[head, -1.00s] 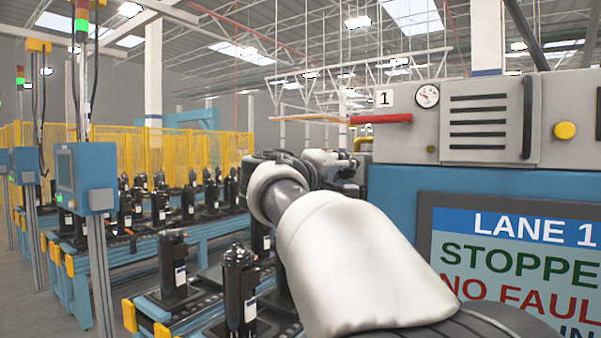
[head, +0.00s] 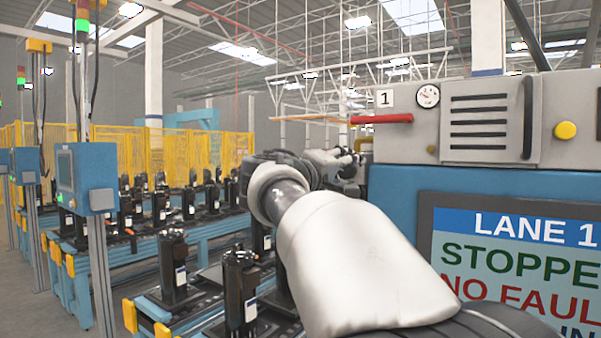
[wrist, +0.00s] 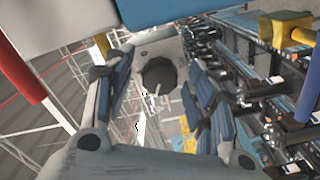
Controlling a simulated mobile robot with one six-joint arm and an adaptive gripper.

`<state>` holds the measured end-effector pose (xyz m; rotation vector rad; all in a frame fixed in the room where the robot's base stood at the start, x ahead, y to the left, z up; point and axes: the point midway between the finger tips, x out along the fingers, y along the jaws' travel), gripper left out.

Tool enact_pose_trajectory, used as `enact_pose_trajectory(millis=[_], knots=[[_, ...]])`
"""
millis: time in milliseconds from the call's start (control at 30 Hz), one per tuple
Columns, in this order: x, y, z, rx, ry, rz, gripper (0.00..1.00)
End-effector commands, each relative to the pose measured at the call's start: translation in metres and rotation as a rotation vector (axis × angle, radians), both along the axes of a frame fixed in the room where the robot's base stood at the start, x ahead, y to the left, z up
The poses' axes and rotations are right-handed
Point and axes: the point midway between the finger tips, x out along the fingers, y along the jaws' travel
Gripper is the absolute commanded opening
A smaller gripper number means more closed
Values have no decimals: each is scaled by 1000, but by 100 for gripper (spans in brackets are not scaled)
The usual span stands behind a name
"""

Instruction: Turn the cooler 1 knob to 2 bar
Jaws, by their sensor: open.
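The dark round knob (wrist: 159,74) sits on a pale box face in the wrist view, with a light line running down from its middle. My gripper (wrist: 157,82) is open, with one finger on each side of the knob and visible gaps between. In the head view my gripper (head: 345,160) is small and partly behind my arm, at the left end of the cooler cabinet (head: 400,148); the knob is hidden there. A round gauge (head: 428,96) is on the cabinet front beside a "1" label (head: 384,98); its value is too small to read.
A red handle (head: 382,118) sticks out left of the cabinet, above my gripper; a red bar (wrist: 20,75) shows in the wrist view. A screen (head: 515,260) reads LANE 1 STOPPED. A conveyor with several black compressors (head: 240,285) runs at left.

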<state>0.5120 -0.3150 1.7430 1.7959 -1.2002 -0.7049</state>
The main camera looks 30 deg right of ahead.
Motion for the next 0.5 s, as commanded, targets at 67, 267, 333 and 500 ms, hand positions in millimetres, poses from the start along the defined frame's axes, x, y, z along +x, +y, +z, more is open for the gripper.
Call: enact_pose_trajectory(millis=[67,267,333,500], knots=[[-1,2,0,0,0,1,51],[-11,28,1,-1,0,4,51],[-16,43,1,0,-1,5,51],[-30,77,0,1,-1,6,51]])
